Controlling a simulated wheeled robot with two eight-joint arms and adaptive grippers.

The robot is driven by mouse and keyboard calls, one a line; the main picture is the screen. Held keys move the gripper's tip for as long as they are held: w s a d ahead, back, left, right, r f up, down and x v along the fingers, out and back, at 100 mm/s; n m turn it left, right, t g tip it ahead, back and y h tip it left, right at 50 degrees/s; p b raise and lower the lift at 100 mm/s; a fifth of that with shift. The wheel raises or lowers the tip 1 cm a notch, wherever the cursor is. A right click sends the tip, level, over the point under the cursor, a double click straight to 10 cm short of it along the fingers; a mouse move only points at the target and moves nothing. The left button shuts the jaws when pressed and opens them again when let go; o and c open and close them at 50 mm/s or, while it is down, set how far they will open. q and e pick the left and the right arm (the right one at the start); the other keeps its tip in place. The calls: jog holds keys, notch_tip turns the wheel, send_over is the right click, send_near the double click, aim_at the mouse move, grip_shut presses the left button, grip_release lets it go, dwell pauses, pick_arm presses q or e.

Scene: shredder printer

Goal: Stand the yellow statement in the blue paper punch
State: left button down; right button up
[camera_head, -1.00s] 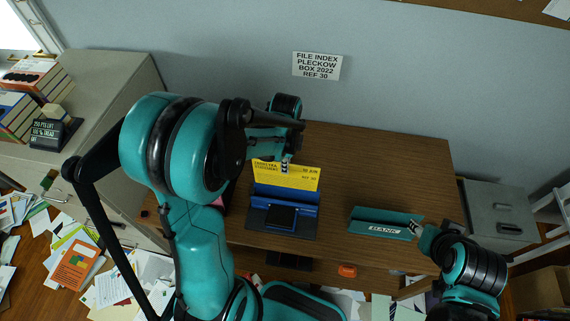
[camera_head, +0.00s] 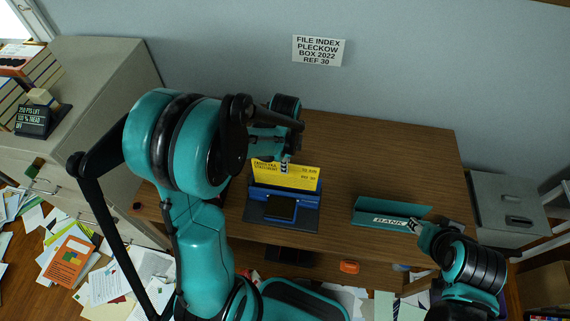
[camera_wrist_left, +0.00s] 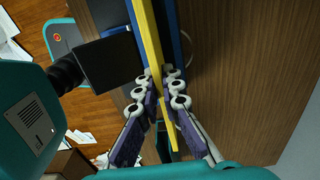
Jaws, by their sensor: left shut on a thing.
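The yellow statement (camera_head: 300,178) stands upright at the back of the blue paper punch (camera_head: 311,199) on the desk. Its lower edge is hidden behind the blue front. My left gripper (camera_head: 286,165) is shut on the upper part of the statement, above the punch. In the left wrist view the yellow statement (camera_wrist_left: 150,42) runs between the fingers (camera_wrist_left: 165,92), with blue punch parts (camera_wrist_left: 171,30) on both sides of it. My right gripper (camera_head: 416,226) is beside the right end of the teal BANK holder; its finger gap is too small to tell.
The teal BANK holder (camera_head: 375,217) stands on the brown desk (camera_head: 390,160) right of the punch. A grey cabinet (camera_head: 105,75) is at left and a grey box (camera_head: 505,205) at right. Papers litter the floor. The desk's back right is clear.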

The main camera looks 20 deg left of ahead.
pick_arm(q)
jog(key=shift+f+b, duration=2)
jog(key=shift+f, duration=0.55)
jog(key=c, duration=1.6)
grip_release()
notch_tip(320, 180, up, 8)
jog(key=p, duration=0.6)
jog(key=shift+r, duration=0.1)
